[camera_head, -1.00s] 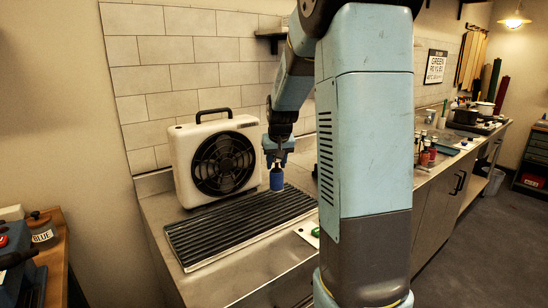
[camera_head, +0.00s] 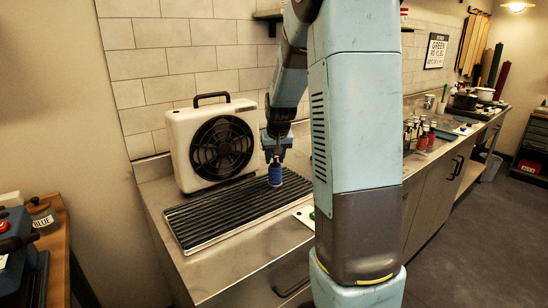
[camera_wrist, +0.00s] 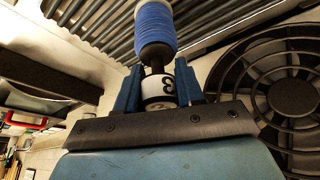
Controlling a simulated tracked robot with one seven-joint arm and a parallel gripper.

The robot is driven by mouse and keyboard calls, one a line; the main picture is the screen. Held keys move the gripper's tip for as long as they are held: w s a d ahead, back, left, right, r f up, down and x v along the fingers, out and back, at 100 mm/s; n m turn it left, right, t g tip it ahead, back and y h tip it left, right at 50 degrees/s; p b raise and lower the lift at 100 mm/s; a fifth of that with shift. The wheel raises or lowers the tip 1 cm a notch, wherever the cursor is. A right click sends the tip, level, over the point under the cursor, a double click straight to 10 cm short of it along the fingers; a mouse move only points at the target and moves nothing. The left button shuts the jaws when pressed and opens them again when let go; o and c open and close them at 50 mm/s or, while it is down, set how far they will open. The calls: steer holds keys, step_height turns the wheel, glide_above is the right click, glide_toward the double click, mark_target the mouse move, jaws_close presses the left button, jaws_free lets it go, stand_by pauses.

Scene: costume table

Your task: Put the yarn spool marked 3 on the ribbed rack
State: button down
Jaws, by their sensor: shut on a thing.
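The yarn spool marked 3 is wound with blue yarn (camera_head: 275,176). My gripper (camera_head: 274,153) is shut on its upper end and holds it upright over the right part of the ribbed rack (camera_head: 215,222). In the wrist view the spool (camera_wrist: 156,30) shows its white band with the 3 between my fingers (camera_wrist: 158,85), and the rack's bars (camera_wrist: 95,20) lie beyond its far end. The spool's lower end appears at or very near the bars; I cannot tell whether it touches.
A white box fan (camera_head: 215,145) stands behind the rack, close to my gripper. Several bottles (camera_head: 420,133) stand farther right along the counter. The rack's left and middle are bare.

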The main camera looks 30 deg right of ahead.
steer(key=shift+f, duration=0.35)
stand_by(0.4)
steer(key=c, duration=0.6)
jaws_free()
steer(key=shift+o, duration=0.4)
steer(key=o, duration=0.3)
steer(key=shift+r, duration=3.5)
